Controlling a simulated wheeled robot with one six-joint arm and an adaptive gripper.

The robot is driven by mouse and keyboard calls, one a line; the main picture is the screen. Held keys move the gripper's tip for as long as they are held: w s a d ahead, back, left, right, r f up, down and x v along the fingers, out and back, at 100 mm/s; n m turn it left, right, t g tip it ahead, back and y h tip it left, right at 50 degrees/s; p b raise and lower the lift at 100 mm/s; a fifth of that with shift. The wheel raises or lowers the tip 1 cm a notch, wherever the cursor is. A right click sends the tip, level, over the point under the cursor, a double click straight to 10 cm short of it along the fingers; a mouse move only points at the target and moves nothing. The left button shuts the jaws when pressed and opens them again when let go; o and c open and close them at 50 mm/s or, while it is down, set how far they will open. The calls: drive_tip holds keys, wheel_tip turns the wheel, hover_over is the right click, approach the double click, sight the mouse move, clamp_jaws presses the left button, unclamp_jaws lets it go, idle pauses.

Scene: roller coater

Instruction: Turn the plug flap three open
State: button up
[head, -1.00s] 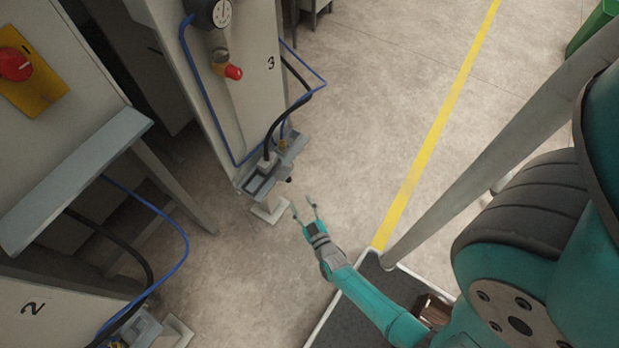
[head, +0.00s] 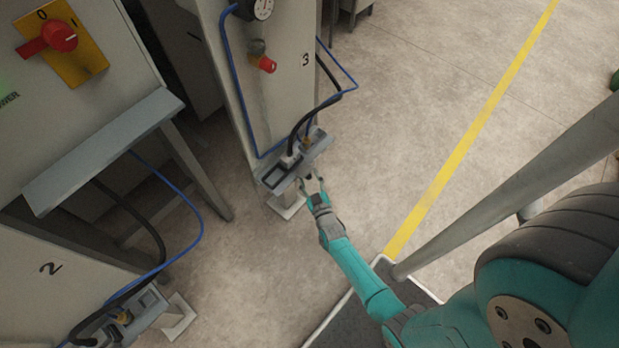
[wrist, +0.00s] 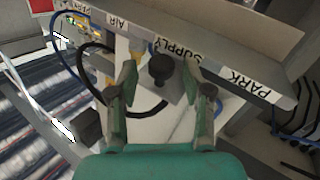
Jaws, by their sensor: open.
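The bracket at the foot of the cabinet marked 3 (head: 305,60) holds a grey plug with a black cable (head: 296,132) and a brass fitting. A small black knob (wrist: 161,68) shows in the wrist view on a grey plate below the SUPPLY label (wrist: 184,52). I cannot tell for sure whether this plate is the flap. My gripper (head: 315,180) is at the front edge of the bracket. Its fingers are open in the wrist view (wrist: 160,78), one on each side of the knob, with gaps visible. Whether they touch it is unclear.
A blue hose (head: 236,90) runs down the cabinet and loops beside the bracket. A PARK label (wrist: 241,78) is on the bracket's edge. Cabinet 2 (head: 50,268) with a similar bracket stands at the left. The floor right of the bracket is clear up to the yellow line (head: 470,140).

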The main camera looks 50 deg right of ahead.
clamp_jaws()
drive_tip(key=shift+d+f+m+t+h, duration=0.1)
drive_tip(key=shift+f+m+t+h, duration=0.35)
drive_tip(key=shift+t, duration=0.25)
drive_tip(key=shift+f+m, duration=0.15)
drive_tip(key=shift+m, duration=0.1)
drive_tip(key=shift+s+f, duration=0.1)
drive_tip(key=shift+c, duration=0.4)
unclamp_jaws()
drive_tip(key=shift+o, duration=0.4)
